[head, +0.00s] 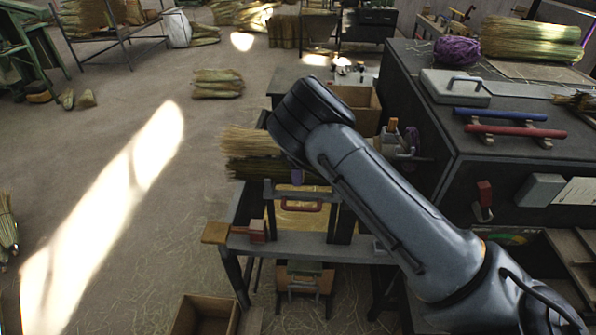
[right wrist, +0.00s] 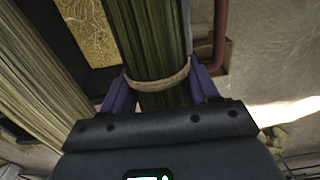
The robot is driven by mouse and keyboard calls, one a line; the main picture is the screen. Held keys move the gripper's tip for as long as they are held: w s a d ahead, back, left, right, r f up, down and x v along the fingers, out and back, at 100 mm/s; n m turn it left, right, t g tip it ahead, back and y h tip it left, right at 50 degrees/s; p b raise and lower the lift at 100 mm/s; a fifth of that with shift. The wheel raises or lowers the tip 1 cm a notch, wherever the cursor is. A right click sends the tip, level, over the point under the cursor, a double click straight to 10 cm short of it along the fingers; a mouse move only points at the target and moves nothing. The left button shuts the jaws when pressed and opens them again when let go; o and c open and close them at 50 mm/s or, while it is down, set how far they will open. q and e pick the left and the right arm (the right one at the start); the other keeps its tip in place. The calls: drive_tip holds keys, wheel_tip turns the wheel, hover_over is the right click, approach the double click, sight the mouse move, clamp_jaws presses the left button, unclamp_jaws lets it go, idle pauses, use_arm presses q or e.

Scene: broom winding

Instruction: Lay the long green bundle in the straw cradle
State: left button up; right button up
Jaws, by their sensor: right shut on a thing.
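My right gripper (head: 297,177) is at the bench in the middle of the head view, mostly hidden by my own arm. In the right wrist view its purple fingers (right wrist: 163,90) are shut on the long green bundle (right wrist: 150,40), one on each side, close to a tan tie band. In the head view the green bundle (head: 250,169) sticks out to the left of my wrist, below a pale straw bundle (head: 240,140). A dark upright frame (head: 341,222) stands on the bench; I cannot tell whether it is the straw cradle. My left gripper is out of view.
A red handle (head: 302,206) is beneath my wrist. A dark cabinet (head: 500,185) with tools on top fills the right. An open box (head: 205,316) stands on the floor in front.

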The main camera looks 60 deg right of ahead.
drive_tip(key=o, duration=1.2)
drive_tip(key=shift+c, duration=0.2)
drive_tip(key=shift+r, duration=0.1)
wheel_tip(320, 180, up, 11)
drive_tip(key=p, duration=0.1)
drive_tip(key=shift+p, duration=0.4)
